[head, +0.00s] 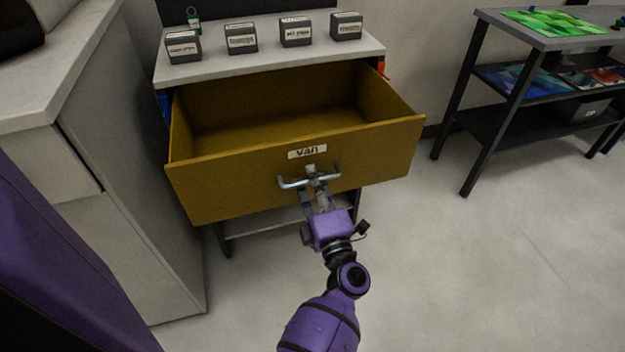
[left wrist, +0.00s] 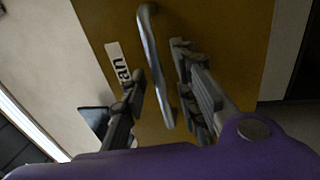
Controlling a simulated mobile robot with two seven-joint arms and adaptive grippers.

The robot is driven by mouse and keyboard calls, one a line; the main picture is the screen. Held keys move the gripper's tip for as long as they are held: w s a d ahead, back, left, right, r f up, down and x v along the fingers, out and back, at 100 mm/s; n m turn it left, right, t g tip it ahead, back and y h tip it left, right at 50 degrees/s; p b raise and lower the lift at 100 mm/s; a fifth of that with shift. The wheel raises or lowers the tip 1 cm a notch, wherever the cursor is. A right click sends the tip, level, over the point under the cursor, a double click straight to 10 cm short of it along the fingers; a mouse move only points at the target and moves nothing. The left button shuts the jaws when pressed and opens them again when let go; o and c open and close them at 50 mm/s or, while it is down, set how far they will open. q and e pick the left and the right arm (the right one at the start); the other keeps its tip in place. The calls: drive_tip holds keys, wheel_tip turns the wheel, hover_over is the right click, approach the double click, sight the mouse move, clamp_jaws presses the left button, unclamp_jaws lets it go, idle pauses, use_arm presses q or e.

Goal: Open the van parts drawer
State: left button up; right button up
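The yellow-brown van parts drawer (head: 240,176) is pulled well out of its cabinet, and its inside looks empty. Its front carries a white "van" label (head: 307,152) and a silver bar handle (head: 293,184). My left gripper (head: 316,180) is at the handle. In the left wrist view, the handle (left wrist: 152,60) runs between the two fingers of my left gripper (left wrist: 160,85). The fingers stand apart, with gaps visible beside the bar, so the gripper is open around it. My right gripper is not in view.
Several small dark labelled boxes (head: 241,38) stand on the cabinet top (head: 215,64). A grey cabinet (head: 130,180) stands close on the left. A dark shelved table (head: 480,88) is at the right. The floor (head: 480,260) at the lower right is clear.

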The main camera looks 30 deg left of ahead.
use_arm(q)
drive_tip(key=v, duration=1.2)
drive_tip(key=shift+a+f, duration=0.1)
drive_tip(key=shift+a, duration=0.05)
